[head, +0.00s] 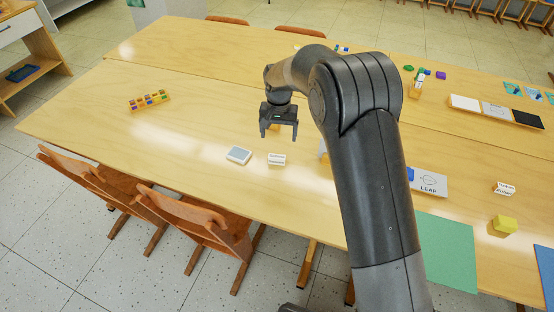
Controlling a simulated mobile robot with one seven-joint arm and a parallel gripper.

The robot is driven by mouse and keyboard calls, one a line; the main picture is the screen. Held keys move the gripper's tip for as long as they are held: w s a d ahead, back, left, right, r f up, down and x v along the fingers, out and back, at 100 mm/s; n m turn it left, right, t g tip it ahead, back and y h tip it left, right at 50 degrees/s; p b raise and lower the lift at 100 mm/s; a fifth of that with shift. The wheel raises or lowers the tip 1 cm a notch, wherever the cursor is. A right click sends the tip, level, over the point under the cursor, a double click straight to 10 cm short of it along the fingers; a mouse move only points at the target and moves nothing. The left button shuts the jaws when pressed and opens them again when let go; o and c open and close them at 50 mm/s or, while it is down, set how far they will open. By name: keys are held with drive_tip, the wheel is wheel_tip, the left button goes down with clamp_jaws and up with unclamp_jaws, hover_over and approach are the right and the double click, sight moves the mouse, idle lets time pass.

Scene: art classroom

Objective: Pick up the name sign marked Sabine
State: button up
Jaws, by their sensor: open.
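A small white name sign (277,159) stands on the wooden table (190,85) left of my arm. It carries dark lettering too small to read. Another white sign (505,188) with dark lettering stands at the right, also not readable for sure. I cannot tell which one says Sabine. My gripper (279,135) is open, fingers pointing down, above and behind the nearer-left sign in the picture, with no sign between its fingers. A small orange thing shows partly between the fingers.
A white-grey box (238,155) lies just left of the sign. A tray of coloured blocks (150,100) is farther left. A LEAF card (429,184), green sheet (446,250) and yellow block (505,224) lie right of my arm. Chairs (200,221) line the front edge.

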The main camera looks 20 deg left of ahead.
sight(277, 156)
drive_tip(key=shift+a+f, duration=0.3)
drive_tip(key=shift+f, duration=0.4)
drive_tip(key=f, duration=1)
drive_tip(key=shift+s+d, duration=0.1)
drive_tip(key=shift+s, duration=0.15)
drive_tip(key=shift+c, duration=0.4)
drive_tip(key=c, duration=1)
drive_tip(key=shift+r, duration=0.1)
